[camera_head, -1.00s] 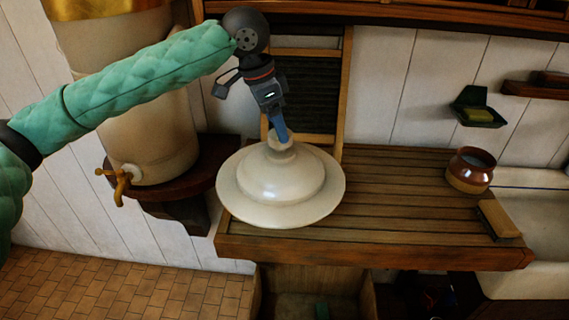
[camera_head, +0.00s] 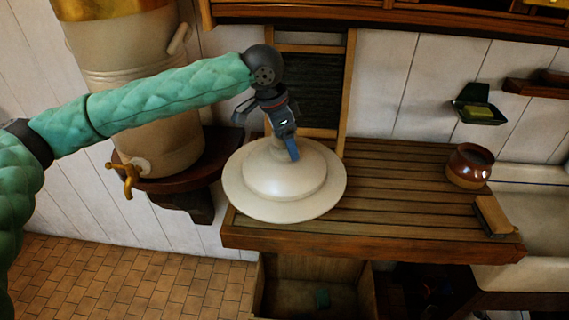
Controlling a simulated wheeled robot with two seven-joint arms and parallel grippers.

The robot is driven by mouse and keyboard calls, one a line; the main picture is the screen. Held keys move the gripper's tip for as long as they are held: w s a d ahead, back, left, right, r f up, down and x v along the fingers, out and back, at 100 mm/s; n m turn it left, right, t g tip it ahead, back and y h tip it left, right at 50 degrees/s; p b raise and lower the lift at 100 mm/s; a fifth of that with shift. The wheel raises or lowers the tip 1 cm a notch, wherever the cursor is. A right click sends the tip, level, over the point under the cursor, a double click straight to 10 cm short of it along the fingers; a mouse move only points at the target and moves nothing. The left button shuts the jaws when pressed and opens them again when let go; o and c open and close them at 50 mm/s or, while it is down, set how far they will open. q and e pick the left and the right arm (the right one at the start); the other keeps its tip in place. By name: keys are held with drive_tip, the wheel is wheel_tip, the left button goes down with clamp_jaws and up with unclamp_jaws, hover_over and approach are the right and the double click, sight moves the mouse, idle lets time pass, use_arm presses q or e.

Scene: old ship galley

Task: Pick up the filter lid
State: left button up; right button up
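The filter lid (camera_head: 285,178) is a wide, pale cream, stepped disc with a knob on top. It rests flat at the left end of the slatted wooden counter (camera_head: 400,200). My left gripper (camera_head: 288,148) reaches down over the lid from above. One blue finger shows in front of the lid's knob, on its right side. The other finger is hidden, and the knob is mostly covered, so I cannot tell whether the gripper is closed on it. My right gripper is out of view.
A large cream filter vessel (camera_head: 140,90) with a brass tap (camera_head: 124,178) stands on a bracket shelf at left. A washboard (camera_head: 310,80) leans behind the lid. A brown pot (camera_head: 469,165) and a brush (camera_head: 493,216) sit at the counter's right end, beside the sink (camera_head: 535,215).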

use_arm(q)
drive_tip(key=shift+s+r, duration=0.1)
drive_tip(key=c, duration=0.5)
clamp_jaws()
drive_tip(key=shift+r, duration=0.1)
